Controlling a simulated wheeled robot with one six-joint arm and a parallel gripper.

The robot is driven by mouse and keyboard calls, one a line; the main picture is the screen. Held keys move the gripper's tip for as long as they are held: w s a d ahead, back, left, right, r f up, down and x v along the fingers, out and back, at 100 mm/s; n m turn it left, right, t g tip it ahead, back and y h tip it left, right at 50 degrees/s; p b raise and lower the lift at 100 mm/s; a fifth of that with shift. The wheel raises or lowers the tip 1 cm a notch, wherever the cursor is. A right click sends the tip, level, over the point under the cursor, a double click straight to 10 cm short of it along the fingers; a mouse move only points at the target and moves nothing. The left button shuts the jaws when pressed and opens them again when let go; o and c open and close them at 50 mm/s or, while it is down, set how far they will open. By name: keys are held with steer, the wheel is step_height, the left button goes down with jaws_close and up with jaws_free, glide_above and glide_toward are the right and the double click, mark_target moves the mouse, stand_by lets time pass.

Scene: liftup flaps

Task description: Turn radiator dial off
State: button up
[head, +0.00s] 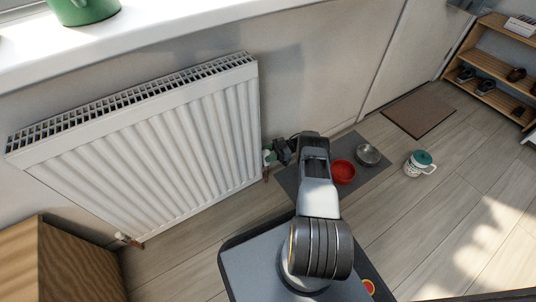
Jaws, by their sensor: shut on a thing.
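The white radiator (165,140) hangs on the wall below the window sill at the left. A dial, whitish with a bit of green, (268,157) sits at its right lower side, low by the wall. My gripper (277,153) reaches to this dial from the right and is shut on it. The fingertips are small and dark, and they partly hide the dial. The dial's markings are too small to read.
A red bowl (342,172) and a metal bowl (368,154) stand on a grey mat (374,176) right of my arm. A green-lidded mug (419,163) stands on the floor. A wooden cabinet (75,268) is at the lower left.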

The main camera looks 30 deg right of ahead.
mark_target(268, 153)
steer(key=shift+a, duration=0.1)
steer(key=o, duration=0.7)
steer(key=shift+c, duration=0.2)
steer(key=shift+r, duration=0.25)
step_height(268, 153, up, 4)
steer(key=p, duration=0.3)
steer(key=shift+s, duration=0.15)
steer(key=s+a+r+p, duration=0.2)
steer(key=s+r+p, duration=0.6)
steer(key=s, duration=0.5)
steer(key=shift+s+a+r+p, duration=0.2)
steer(key=shift+a+r+p, duration=0.1)
steer(key=shift+a+p, duration=0.15)
